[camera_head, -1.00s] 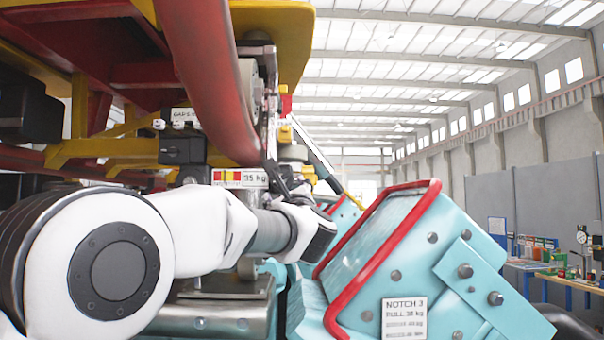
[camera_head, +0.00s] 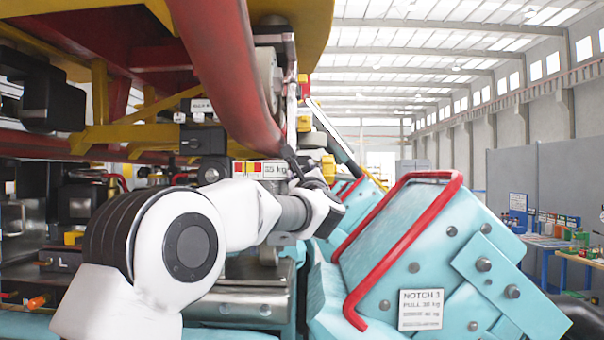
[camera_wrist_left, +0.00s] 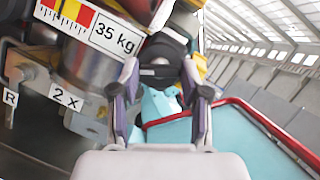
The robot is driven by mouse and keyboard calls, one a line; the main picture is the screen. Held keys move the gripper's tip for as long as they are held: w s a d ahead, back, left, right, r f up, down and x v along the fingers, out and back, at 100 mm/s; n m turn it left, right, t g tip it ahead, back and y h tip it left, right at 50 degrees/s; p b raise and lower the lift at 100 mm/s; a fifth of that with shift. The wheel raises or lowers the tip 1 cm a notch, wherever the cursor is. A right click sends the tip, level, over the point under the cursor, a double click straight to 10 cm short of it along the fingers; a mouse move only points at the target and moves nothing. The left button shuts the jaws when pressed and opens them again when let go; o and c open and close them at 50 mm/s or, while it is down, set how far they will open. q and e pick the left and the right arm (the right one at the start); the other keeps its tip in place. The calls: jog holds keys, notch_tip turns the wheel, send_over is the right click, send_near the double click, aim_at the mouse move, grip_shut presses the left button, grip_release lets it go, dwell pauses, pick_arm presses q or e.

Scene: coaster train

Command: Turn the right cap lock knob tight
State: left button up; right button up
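My left arm comes in from the left in the head view. Its dark gripper (camera_head: 318,203) is in front of the gap between the red and yellow car and the turquoise block. In the left wrist view the left gripper (camera_wrist_left: 160,72) has its two fingers spread apart. A dark round part (camera_wrist_left: 165,46), perhaps the cap lock knob, is just beyond and between the fingertips. I cannot tell whether the fingers touch it. A 35 kg label (camera_wrist_left: 113,39) is left of it and also shows in the head view (camera_head: 262,169). My right gripper is not in view.
A turquoise block with a red tube frame (camera_head: 412,245) and a NOTCH 3 plate (camera_head: 425,309) stands close right of the gripper. A thick red tube (camera_head: 232,75) slants down above the arm. Work tables (camera_head: 578,258) stand far right.

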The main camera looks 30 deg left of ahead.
pick_arm(q)
jog(key=shift+a+f+m+t+h+b, duration=0.1)
jog(key=shift+m+t+h+b, duration=0.45)
jog(key=shift+m+b, duration=0.8)
jog(key=shift+a+r+m+t+h+b, duration=0.1)
jog(key=shift+m+t+h+b, duration=0.4)
jog(key=shift+m+b, duration=0.85)
jog(key=shift+f+m+t+h+b, duration=0.1)
jog(key=shift+m+t+h+b, duration=0.4)
jog(key=shift+m+b, duration=0.85)
jog(key=shift+m, duration=0.25)
